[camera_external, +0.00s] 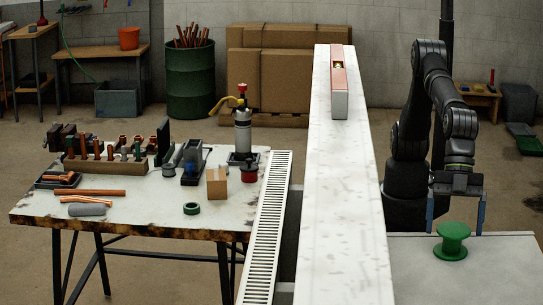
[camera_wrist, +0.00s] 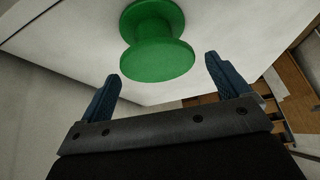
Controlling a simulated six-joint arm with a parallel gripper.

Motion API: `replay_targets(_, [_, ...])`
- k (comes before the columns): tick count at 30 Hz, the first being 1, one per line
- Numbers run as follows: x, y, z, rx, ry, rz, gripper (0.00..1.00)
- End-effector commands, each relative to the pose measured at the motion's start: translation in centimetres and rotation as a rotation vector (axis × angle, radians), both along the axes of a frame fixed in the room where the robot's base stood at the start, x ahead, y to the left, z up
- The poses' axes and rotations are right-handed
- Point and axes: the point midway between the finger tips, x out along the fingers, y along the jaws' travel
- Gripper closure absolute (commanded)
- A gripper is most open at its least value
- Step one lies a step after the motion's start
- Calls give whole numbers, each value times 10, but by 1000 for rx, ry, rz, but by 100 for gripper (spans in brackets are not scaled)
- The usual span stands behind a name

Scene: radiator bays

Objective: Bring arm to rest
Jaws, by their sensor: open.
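My gripper (camera_external: 455,218) hangs pointing down at the right, over the white table (camera_external: 490,275). Its two blue fingers are spread wide with nothing between them. A green spool (camera_external: 453,241) stands upright on that table, in line with the gap between the fingers in the external view. In the wrist view the spool (camera_wrist: 158,42) lies beyond the fingertips of my gripper (camera_wrist: 162,75), apart from both fingers. My dark arm is folded, with its elbow raised above the gripper.
A long white panel (camera_external: 342,210) stands left of my arm, with a pinkish block (camera_external: 339,85) on top. A white slotted grille (camera_external: 265,230) runs beside it. A workbench (camera_external: 140,210) with tools and a gas torch (camera_external: 242,130) is at left. The table right of the spool is clear.

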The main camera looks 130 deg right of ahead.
Motion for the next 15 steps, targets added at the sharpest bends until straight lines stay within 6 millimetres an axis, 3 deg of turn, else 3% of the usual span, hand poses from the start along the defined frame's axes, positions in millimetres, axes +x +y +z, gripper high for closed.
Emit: replay_targets(15, [21, -87, 55, 0, 1, -3, 7])
